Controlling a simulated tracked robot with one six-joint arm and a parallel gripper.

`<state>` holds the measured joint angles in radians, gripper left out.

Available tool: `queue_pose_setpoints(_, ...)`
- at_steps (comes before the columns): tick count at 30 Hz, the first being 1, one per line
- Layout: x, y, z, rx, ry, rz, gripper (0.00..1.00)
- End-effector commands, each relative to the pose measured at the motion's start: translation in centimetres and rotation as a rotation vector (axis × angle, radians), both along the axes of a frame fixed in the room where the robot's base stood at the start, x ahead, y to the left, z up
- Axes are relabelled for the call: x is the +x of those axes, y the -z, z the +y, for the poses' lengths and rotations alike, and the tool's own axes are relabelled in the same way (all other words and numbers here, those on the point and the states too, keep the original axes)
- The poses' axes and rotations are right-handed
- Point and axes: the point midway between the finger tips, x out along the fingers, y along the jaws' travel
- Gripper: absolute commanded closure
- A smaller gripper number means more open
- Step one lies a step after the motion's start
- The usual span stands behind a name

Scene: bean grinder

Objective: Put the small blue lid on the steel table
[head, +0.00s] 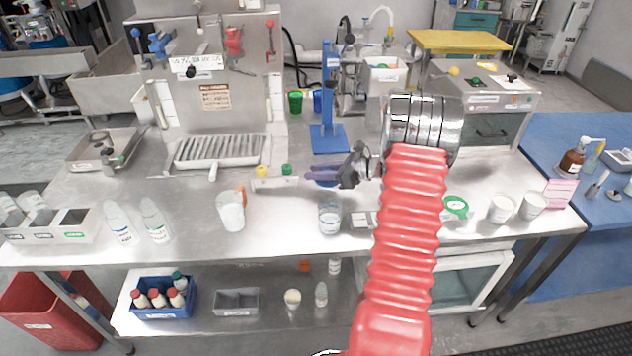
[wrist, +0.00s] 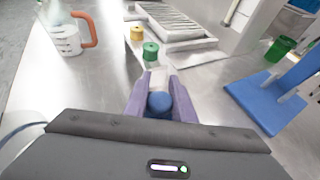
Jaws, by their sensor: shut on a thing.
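The small blue lid (wrist: 159,103) shows as a round blue thing between the purple fingers of my gripper (wrist: 158,88) in the wrist view. My gripper is shut on it. In the head view my gripper (head: 312,173) reaches left over the middle of the steel table (head: 290,222), and a bit of blue shows just under its fingers. The lid's underside is hidden. I cannot tell exactly how high it is above the table.
A white holder (head: 275,184) with a yellow and a green knob stands just left of my gripper. A blue stand (head: 328,138) is behind. A white jug with an orange handle (head: 231,210) and a clear beaker (head: 330,219) stand in front. Bare steel lies between them.

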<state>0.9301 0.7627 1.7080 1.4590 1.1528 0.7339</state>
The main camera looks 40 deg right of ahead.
Motion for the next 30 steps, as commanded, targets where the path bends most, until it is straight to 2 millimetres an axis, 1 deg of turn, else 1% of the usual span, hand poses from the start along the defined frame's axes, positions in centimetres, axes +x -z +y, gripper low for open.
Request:
queue_pose_setpoints(3, 0.0, 0.6, -0.1, -0.001, 0.001, -0.001, 0.98)
queue_pose_setpoints(11, 0.0, 0.7, -0.1, -0.001, 0.001, -0.001, 0.98)
queue_pose_setpoints(13, 0.0, 1.0, -0.1, 0.0, 0.001, 0.0, 0.98)
queue_pose_setpoints(21, -0.1, 4.0, -0.1, 0.0, 0.001, 0.0, 0.98)
queue_pose_setpoints(23, -0.1, 4.4, -0.1, 0.0, 0.002, 0.0, 0.98)
queue_pose_setpoints(30, -0.1, 4.4, -0.1, -0.002, 0.001, -0.001, 0.98)
